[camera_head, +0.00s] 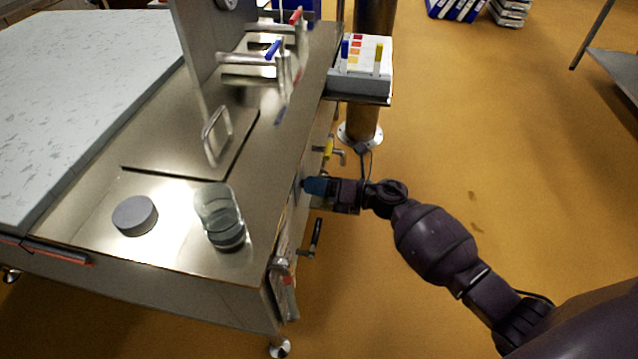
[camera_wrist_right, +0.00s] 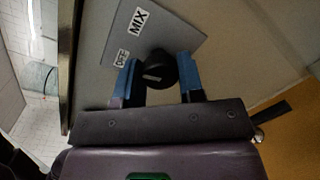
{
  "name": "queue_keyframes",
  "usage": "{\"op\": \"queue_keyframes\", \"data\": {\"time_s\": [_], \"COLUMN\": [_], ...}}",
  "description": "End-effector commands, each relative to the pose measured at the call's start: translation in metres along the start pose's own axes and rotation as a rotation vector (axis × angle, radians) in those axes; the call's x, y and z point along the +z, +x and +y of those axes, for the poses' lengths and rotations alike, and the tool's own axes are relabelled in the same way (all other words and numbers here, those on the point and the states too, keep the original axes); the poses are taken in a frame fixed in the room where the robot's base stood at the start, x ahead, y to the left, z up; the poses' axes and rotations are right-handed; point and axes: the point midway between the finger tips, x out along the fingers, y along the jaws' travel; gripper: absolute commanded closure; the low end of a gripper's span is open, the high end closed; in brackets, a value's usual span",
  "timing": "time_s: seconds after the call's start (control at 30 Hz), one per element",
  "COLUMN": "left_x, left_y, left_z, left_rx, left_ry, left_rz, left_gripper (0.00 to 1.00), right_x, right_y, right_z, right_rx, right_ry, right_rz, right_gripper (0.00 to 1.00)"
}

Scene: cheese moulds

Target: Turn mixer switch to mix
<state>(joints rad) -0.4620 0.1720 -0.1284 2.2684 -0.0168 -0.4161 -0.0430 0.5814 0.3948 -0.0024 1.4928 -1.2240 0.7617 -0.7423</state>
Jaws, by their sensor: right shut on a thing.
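The mixer switch is a black round knob (camera_wrist_right: 162,66) on a grey label plate (camera_wrist_right: 165,32) on the side panel of the steel machine. The plate carries a MIX label (camera_wrist_right: 139,20) and an OFF label (camera_wrist_right: 122,58). A pale mark shows on the knob, but I cannot tell which label it points to. My right gripper (camera_wrist_right: 160,80) has its blue fingers on either side of the knob and is shut on it. In the head view my right gripper (camera_head: 312,186) is against the machine's side, and the knob is hidden there. My left gripper is not in view.
On the steel top (camera_head: 170,240) stand a grey disc (camera_head: 135,215) and a clear jar (camera_head: 219,217). A black-handled valve (camera_head: 315,238) and a yellow-handled valve (camera_head: 329,147) stick out on either side of my gripper.

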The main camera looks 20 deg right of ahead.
Motion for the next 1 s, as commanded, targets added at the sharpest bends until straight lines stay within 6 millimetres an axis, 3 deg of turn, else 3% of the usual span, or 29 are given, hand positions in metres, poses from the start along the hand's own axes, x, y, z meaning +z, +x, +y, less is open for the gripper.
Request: {"op": "queue_keyframes", "data": {"time_s": [0.03, 0.6, 1.0], "left_x": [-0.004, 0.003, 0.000], "left_y": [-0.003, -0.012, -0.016], "left_z": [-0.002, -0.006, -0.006], "left_rx": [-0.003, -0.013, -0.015], "left_ry": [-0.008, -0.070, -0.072], "left_rz": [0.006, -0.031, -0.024], "left_gripper": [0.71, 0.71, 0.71], "right_x": [0.007, 0.005, 0.002], "right_y": [0.000, 0.000, -0.001], "right_z": [0.004, 0.002, 0.000], "right_rx": [-0.001, -0.020, -0.026], "right_ry": [0.037, 0.520, 0.668], "right_rz": [0.001, 0.036, 0.047], "right_gripper": [0.88, 0.88, 0.88]}}
